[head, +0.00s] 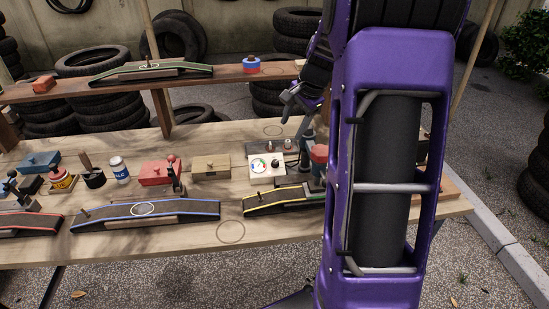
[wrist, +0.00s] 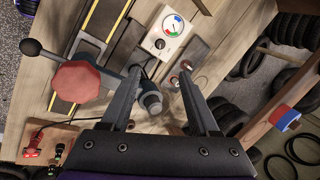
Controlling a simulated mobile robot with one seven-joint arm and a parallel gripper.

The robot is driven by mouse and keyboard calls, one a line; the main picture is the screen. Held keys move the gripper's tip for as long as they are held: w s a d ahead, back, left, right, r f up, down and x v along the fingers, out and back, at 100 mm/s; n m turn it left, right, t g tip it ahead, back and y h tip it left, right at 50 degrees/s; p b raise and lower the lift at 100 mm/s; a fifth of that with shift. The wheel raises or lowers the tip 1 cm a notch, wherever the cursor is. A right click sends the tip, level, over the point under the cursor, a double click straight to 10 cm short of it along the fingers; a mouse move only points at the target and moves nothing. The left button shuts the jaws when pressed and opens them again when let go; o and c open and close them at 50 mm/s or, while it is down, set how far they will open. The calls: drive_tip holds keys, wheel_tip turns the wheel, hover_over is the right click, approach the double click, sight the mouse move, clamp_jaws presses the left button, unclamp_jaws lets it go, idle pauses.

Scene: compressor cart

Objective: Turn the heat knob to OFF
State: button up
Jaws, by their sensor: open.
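The heat knob is most likely the small black knob (wrist: 160,43) on a white box (wrist: 152,39) with a coloured dial gauge. In the head view the white box (head: 258,170) stands on the bench, right of centre, with its black knob (head: 275,162) facing up. The setting of the knob is too small to read. My gripper (wrist: 160,76) is open and empty. In the wrist view its fingertips point toward the box and appear apart from it. In the head view my purple arm covers much of the right side.
A blue-grey fitting (wrist: 151,98) shows between my fingers, with a red knob (wrist: 81,80) to its left. A dark plate with small round parts (wrist: 184,72) lies beside the box. A tan box (head: 210,167) stands left of it, and striped ramps (head: 145,213) lie in front.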

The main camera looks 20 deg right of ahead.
sight(276, 161)
drive_tip(key=b+x, duration=0.2)
drive_tip(key=x, duration=1.5)
drive_tip(key=shift+w+r, duration=0.1)
clamp_jaws()
